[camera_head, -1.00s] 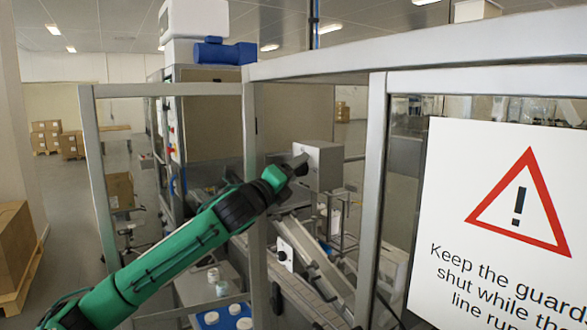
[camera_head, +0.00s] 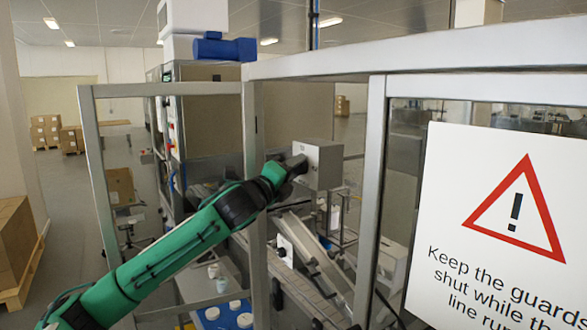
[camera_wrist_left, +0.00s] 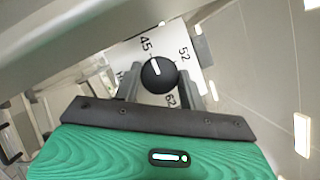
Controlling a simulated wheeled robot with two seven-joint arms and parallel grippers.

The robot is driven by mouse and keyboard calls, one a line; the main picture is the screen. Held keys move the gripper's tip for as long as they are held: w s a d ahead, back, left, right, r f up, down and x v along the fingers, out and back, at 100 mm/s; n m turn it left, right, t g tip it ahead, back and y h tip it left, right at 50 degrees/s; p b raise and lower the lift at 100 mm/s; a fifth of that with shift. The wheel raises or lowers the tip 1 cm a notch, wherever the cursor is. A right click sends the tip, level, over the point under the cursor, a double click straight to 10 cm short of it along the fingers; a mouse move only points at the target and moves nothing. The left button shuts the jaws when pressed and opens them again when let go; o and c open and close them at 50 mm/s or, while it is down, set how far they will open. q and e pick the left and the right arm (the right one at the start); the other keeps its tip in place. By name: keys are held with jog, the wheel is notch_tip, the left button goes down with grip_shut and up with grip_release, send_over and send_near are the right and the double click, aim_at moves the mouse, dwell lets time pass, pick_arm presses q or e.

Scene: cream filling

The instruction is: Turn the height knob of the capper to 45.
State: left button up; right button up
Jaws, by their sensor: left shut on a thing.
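The capper's grey box (camera_head: 322,166) stands behind the guard frame in the head view. My left gripper (camera_head: 297,165) reaches to its left side. In the left wrist view the round black height knob (camera_wrist_left: 159,76) sits on a white dial plate (camera_wrist_left: 124,53) marked 45, 52 and 62; another number is partly hidden. The knob's white pointer line points up and slightly left, roughly toward 45. The two fingers of my left gripper (camera_wrist_left: 160,86) stand on either side of the knob, shut on it. My right gripper is not in view.
A metal guard frame (camera_head: 252,130) with clear panels stands around the line, close to my left arm. A warning sign (camera_head: 490,220) fills the right side. White-lidded jars (camera_head: 212,313) sit on a blue tray at the bottom. Cardboard boxes (camera_head: 12,245) stand at far left.

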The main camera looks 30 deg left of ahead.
pick_arm(q)
jog(key=o, duration=1)
jog(key=shift+s+f, duration=0.1)
jog(key=b+v, duration=1.2)
jog(key=v, duration=0.1)
jog(key=shift+s+a, duration=0.1)
jog(key=shift+s, duration=0.2)
